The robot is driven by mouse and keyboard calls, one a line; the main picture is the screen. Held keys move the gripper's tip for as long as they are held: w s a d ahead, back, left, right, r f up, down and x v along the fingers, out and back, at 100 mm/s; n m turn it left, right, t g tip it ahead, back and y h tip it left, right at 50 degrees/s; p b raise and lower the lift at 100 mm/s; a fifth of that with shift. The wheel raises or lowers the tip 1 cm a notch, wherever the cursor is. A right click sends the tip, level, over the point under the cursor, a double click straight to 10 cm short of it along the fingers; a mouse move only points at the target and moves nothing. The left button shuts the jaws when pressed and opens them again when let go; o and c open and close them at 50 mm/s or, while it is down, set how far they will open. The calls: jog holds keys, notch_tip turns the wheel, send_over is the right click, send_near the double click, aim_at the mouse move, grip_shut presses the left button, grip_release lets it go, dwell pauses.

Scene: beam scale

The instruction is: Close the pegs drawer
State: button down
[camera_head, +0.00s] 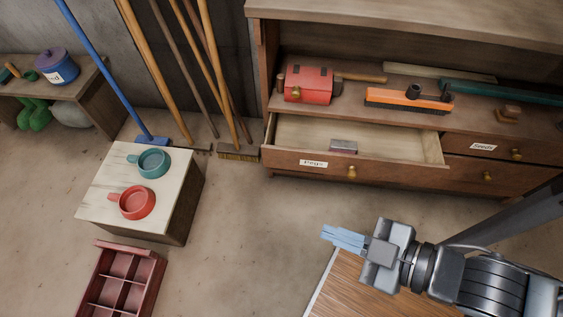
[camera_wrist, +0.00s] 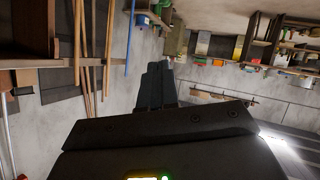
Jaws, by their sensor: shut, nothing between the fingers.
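The pegs drawer (camera_head: 395,174) is a wooden drawer with a white "Pegs" label and a round brass knob (camera_head: 351,172). It stands pulled out from the wooden cabinet (camera_head: 268,78) in the head view, and a small grey-purple block (camera_head: 343,146) lies inside it. My gripper (camera_head: 343,238) is below the drawer front, apart from it, with its blue fingers together and pointing left. In the wrist view the dark fingers (camera_wrist: 158,84) are also together, with nothing between them. The drawer is not clearly seen in the wrist view.
The seeds drawer (camera_head: 505,147) beside it looks shut. A red toolbox (camera_head: 309,85) and an orange brush (camera_head: 408,101) lie on the cabinet shelf. A wooden surface (camera_head: 360,290) is below my gripper. A crate table (camera_head: 120,207) with two cups stands left. Floor before the drawer is clear.

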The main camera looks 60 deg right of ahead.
jog(key=w+f+n+g+h+b, duration=0.25)
jog(key=f+n+b, duration=0.4)
jog(key=f, duration=1.25)
jog(key=n+g+h+b, duration=0.4)
jog(key=n+h+b, duration=0.8)
jog(key=h+b, duration=0.3)
send_near(285, 151)
jog(key=shift+y, duration=0.55)
jog(key=x, duration=0.2)
jog(key=b+x, duration=0.1)
jog(key=x, duration=0.1)
jog(key=r+b+x, duration=0.1)
jog(key=x, duration=0.1)
jog(key=shift+w+d, duration=0.1)
jog(key=shift+d, duration=0.3)
jog(key=b+x, duration=0.1)
jog(key=x, duration=1.2)
jog(key=shift+w+d+r+b, duration=0.15)
jog(key=shift+d+b, duration=0.1)
jog(key=shift+b, duration=0.15)
jog(key=shift+a, duration=0.1)
